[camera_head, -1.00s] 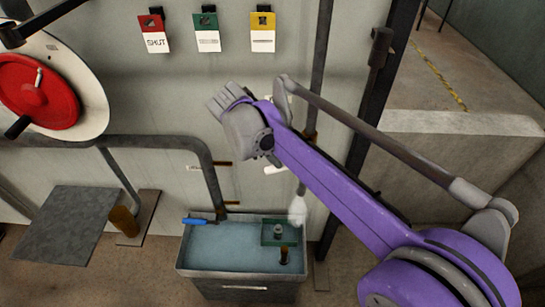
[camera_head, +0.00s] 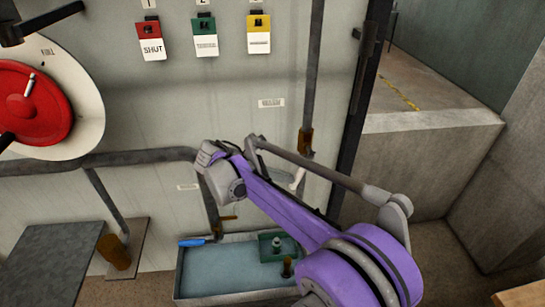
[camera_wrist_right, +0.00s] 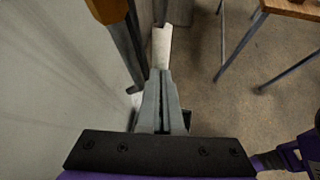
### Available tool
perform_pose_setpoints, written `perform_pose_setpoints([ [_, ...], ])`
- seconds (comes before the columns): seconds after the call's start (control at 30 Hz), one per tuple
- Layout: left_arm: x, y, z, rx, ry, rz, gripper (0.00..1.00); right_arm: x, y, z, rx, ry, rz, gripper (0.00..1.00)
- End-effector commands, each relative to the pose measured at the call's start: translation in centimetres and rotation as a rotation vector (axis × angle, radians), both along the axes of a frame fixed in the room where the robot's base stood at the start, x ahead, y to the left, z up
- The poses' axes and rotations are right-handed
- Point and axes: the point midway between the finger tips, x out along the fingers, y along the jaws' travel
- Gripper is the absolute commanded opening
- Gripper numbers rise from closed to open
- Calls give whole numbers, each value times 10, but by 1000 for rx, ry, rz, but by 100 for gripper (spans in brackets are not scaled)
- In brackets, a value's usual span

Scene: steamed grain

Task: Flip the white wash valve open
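A small white handle (camera_head: 298,178) shows in the head view below the rusty fitting on the right-hand wall pipe, partly covered by my right arm. I take it to be the white wash valve. A white bar (camera_wrist_right: 162,45) in the right wrist view lies just beyond the fingertips, seemingly the same handle. My right gripper (camera_wrist_right: 161,78) points toward it with its grey fingers together; nothing shows between them. I cannot tell whether the tips touch the bar. In the head view the right fingers are hidden behind the arm.
A water-filled trough (camera_head: 215,268) with a blue-handled tool (camera_head: 192,242) stands below. A red wheel (camera_head: 32,105) is on the left wall. Red (camera_head: 151,40), green (camera_head: 205,36) and yellow (camera_head: 258,34) tags hang above. A rusty fitting (camera_head: 305,142) sits on the pipe.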

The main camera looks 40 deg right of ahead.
Motion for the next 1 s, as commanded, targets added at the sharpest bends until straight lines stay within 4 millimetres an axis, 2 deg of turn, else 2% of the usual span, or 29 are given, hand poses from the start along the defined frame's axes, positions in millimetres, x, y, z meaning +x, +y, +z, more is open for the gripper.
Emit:
perform_pose_setpoints([
  [0.1, -1, 0, -8, 0, 2, 0, 39, -5, -11, -7, 6, -3, -4, 0],
  [0.43, -1, 0, -13, 0, 4, 0, 39, -12, -24, -16, 8, -5, -2, 0],
  [1.0, -1, 0, -14, 0, 4, 0, 39, -16, -30, -19, 8, -5, -2, 0],
])
